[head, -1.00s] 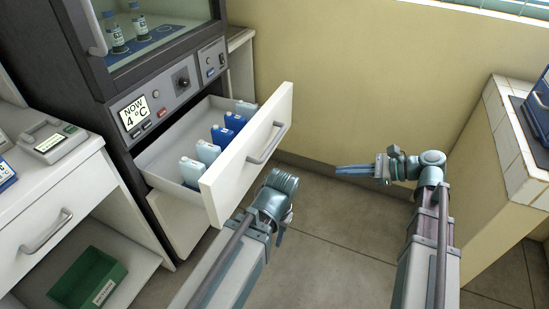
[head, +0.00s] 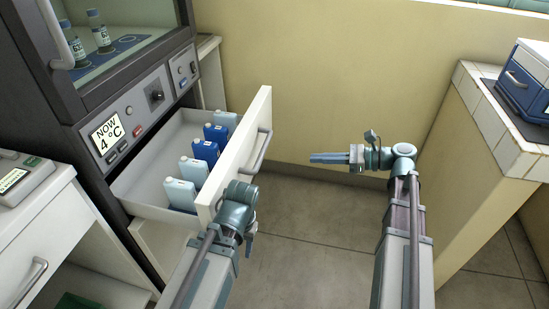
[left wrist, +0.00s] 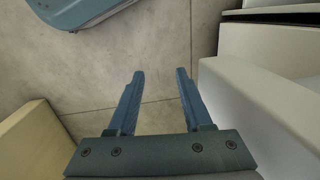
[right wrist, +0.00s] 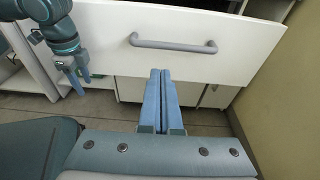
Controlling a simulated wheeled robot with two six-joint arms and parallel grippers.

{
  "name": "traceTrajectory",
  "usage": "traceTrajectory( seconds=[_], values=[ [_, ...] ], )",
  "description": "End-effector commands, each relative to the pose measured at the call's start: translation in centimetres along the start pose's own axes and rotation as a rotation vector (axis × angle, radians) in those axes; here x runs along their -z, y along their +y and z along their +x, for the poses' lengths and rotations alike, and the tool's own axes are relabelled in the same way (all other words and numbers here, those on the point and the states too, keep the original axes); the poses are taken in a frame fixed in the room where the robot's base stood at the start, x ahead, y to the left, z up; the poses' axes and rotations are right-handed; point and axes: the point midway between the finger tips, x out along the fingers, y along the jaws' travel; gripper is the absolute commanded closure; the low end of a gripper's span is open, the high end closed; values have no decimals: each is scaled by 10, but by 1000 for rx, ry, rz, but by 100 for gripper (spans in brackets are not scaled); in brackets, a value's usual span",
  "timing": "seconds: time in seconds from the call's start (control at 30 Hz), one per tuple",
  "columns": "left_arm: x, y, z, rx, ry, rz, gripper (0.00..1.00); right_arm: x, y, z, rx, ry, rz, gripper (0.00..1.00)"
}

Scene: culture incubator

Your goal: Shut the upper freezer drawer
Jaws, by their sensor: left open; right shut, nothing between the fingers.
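The upper freezer drawer (head: 234,150) is pulled out under the 4 °C panel, with several light and dark blue bottles (head: 193,170) inside. Its white front with a grey bar handle (right wrist: 172,45) fills much of the right wrist view. My right gripper (head: 312,158) is shut and empty, to the right of the drawer front and apart from it; in the right wrist view its fingers (right wrist: 160,75) point toward the front below the handle. My left gripper (left wrist: 158,72) is open and empty over the floor; in the head view its wrist is beside the drawer's near end and its fingers are mostly hidden.
The cabinet with a glass window and vials (head: 102,40) stands above the drawer. A white counter with a handled drawer (head: 40,235) is at left. A tiled ledge (head: 490,120) with a blue box is at right. Floor (head: 310,225) lies clear between my arms.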

Motion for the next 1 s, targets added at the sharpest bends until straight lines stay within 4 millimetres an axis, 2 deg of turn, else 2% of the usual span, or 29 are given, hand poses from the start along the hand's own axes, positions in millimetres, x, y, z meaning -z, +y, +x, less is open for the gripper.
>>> traceTrajectory(
  seconds=[0.17,0.5,0.7,1.0],
  values=[
    [0,0,5,1,0,0,50,1,1,18,-3,1,-1,100],
    [1,2,19,1,1,2,50,2,1,86,-5,1,-1,100],
    [2,3,25,0,1,3,50,2,0,118,-3,1,-2,100],
    [2,3,28,-1,1,4,50,1,0,139,-1,1,-1,100]
  ],
)
